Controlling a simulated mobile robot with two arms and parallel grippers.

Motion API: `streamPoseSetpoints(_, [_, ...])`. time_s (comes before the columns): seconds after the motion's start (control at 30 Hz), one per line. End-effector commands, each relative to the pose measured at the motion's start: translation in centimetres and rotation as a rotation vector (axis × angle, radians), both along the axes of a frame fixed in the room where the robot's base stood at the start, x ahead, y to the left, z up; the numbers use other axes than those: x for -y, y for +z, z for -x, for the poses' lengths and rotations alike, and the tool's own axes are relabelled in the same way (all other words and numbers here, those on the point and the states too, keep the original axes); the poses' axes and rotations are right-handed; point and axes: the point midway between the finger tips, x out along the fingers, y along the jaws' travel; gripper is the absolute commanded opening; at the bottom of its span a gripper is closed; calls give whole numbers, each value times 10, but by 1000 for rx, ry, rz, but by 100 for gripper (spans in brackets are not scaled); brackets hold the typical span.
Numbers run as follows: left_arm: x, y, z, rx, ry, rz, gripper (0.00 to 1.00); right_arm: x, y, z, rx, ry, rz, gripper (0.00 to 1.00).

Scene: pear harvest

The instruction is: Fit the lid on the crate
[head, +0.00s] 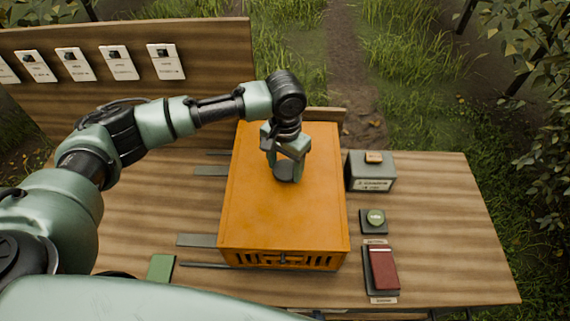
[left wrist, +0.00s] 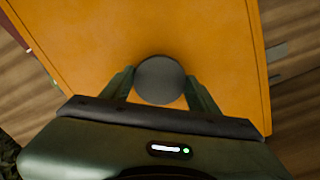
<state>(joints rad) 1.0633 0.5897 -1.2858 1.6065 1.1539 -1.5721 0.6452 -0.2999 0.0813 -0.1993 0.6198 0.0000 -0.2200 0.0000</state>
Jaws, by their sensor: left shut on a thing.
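The orange lid (head: 260,213) lies over the top of the orange crate (head: 312,260), whose slatted front wall shows below the lid's near edge. In the head view the lid looks flat and in line with the crate; I cannot tell whether it is fully seated. My left gripper (head: 287,172) is over the lid's middle, shut on its dark round knob. The left wrist view shows the grey knob (left wrist: 160,80) between the two fingers (left wrist: 160,92), with the orange lid (left wrist: 190,30) around it. My right gripper is not in view.
Grey strips (head: 197,240) lie left of the crate. A wooden board (head: 200,100) with cards stands behind.

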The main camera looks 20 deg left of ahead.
Motion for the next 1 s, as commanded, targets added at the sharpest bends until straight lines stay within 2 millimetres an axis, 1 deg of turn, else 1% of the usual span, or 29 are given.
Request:
streamPoseSetpoints(0.43, [0,-9,-1,2,0,2,0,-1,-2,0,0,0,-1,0])
streamPoseSetpoints(0.47, [0,-9,-1,3,0,1,63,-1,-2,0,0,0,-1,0])
streamPoseSetpoints(0.5, [0,-8,-1,3,0,1,69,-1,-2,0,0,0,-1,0])
streamPoseSetpoints(0.8, [0,-8,0,0,0,0,69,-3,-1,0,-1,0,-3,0])
streamPoseSetpoints(0.87, [0,-5,0,0,0,0,69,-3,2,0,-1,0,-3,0])
streamPoseSetpoints(1.0, [0,6,0,0,0,0,69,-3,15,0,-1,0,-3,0])
